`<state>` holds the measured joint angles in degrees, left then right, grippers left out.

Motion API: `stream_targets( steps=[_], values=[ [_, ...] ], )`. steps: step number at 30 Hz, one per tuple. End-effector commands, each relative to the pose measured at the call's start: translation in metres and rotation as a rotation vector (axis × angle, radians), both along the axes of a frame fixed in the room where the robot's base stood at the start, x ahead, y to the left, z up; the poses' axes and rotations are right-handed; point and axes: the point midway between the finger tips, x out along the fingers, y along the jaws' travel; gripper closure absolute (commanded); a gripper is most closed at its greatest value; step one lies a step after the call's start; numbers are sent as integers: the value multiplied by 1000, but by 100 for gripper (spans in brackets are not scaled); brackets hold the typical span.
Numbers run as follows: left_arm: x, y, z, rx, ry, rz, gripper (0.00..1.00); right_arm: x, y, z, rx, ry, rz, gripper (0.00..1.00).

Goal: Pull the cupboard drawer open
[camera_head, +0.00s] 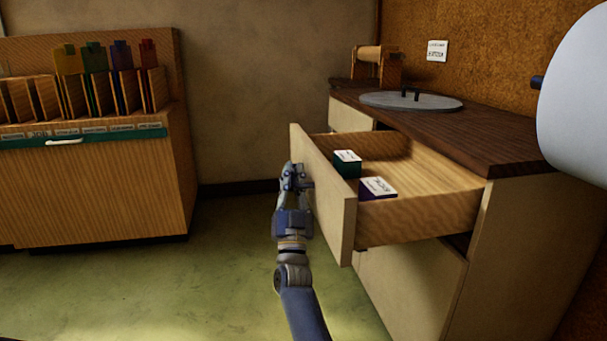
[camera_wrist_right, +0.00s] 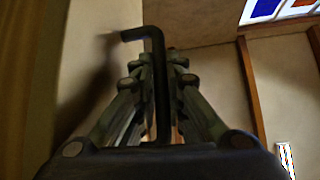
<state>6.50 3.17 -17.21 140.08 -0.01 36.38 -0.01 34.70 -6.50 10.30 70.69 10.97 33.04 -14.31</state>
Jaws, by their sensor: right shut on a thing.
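The cupboard (camera_head: 522,250) stands at the right with a dark wooden top. Its drawer (camera_head: 432,213) is pulled well out, and its pale front (camera_head: 335,205) faces left. A green box (camera_head: 347,168) and a purple box (camera_head: 376,190) with white labels lie inside it. My right gripper (camera_head: 296,178) is at the outer face of the drawer front. In the right wrist view a dark bent handle (camera_wrist_right: 155,75) runs down between the fingers, which are shut on it. The handle is hidden by the gripper in the head view. My left gripper is not in view.
A round grey disc (camera_head: 411,101) with a dark handle and a wooden roller stand (camera_head: 377,65) are on the cupboard top. A wooden rack (camera_head: 90,190) with coloured panes stands at the left. The green floor (camera_head: 225,275) between them is clear.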

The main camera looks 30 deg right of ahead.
Motion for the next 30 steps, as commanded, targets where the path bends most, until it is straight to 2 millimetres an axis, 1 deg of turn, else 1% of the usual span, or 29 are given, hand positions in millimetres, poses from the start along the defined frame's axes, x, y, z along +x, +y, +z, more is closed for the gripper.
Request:
stream_targets(
  steps=[3, 13, 14, 15, 25, 30],
  values=[
    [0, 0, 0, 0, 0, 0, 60, 1, 3, -2, 0, 2, 0, 100],
    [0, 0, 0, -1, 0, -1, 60, 1, 4, -3, 0, 2, -2, 100],
    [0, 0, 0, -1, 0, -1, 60, 1, 3, -3, -1, 3, -1, 82],
    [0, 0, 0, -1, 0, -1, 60, 1, 3, -3, 0, 2, 0, 80],
    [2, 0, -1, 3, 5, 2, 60, 0, 4, -3, 0, 2, 0, 80],
    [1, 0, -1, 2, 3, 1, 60, -13, 10, -17, 0, 5, 0, 80]
  ],
)
